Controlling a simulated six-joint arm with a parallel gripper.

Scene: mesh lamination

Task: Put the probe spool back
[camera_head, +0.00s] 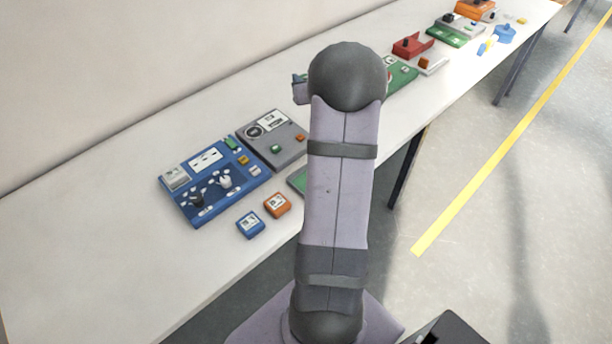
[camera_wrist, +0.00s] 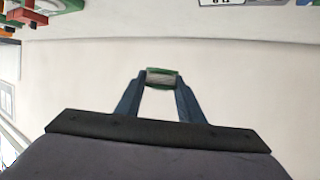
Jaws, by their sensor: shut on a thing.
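In the wrist view my gripper (camera_wrist: 161,82) is shut on the probe spool (camera_wrist: 161,77), a small piece with green edges and a grey, ribbed-looking middle. The spool sits between the two fingertips, with a plain pale surface behind it. I cannot tell which place on the table belongs to the spool.
A blue panel (camera_head: 190,205) with two knobs and a grey panel (camera_head: 287,137) lie side by side on the long white table (camera_head: 100,235). A blue block (camera_head: 250,224) and an orange block (camera_head: 277,204) lie in front. Red, green and orange devices stand farther right.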

